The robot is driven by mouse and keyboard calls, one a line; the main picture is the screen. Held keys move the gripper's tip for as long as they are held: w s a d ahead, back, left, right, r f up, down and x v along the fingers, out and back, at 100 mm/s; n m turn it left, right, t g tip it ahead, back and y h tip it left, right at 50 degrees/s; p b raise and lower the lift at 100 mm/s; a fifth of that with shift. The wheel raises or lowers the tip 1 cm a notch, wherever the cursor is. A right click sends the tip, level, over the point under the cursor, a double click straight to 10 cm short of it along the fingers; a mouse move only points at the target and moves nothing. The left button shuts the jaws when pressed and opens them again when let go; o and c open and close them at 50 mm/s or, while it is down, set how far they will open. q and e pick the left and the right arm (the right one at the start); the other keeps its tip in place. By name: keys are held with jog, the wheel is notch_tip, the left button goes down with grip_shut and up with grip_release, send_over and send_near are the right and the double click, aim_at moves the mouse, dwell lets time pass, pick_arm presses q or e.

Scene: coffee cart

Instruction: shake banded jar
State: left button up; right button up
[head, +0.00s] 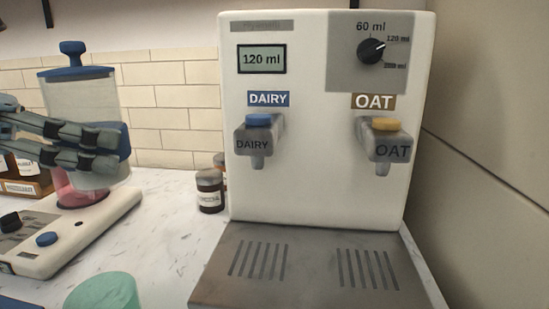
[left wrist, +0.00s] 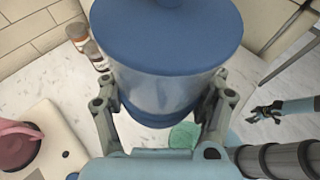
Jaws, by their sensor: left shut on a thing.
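The banded jar (head: 82,97) is a tall clear-grey canister with a blue knobbed lid and a blue band low on its body. My left gripper (head: 112,152) is shut around it at the band. It holds the jar in the air above the counter, beside the blender-like base. In the left wrist view the blue lid (left wrist: 165,35) fills the top middle, with a finger on each side of the jar. My right gripper (left wrist: 265,112) shows small at the right of the left wrist view, dark, with fingers apart and empty.
A milk dispenser (head: 300,120) with dairy and oat taps stands on the counter above a metal drip tray (head: 310,245). A white base (head: 85,245) with a pink vessel (head: 78,198) stands at left. A green cup (head: 103,290) is in front; small brown jars (head: 210,190) stand behind.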

aim_at(106, 190)
pick_arm(q)
notch_tip(106, 190, down, 7)
notch_tip(106, 190, up, 7)
jog(key=shift+a+r, duration=0.1)
jog(key=shift+a, duration=0.05)
notch_tip(106, 190, down, 6)
jog(key=shift+f, duration=0.25)
dwell(0.5)
jog(key=shift+f, duration=0.1)
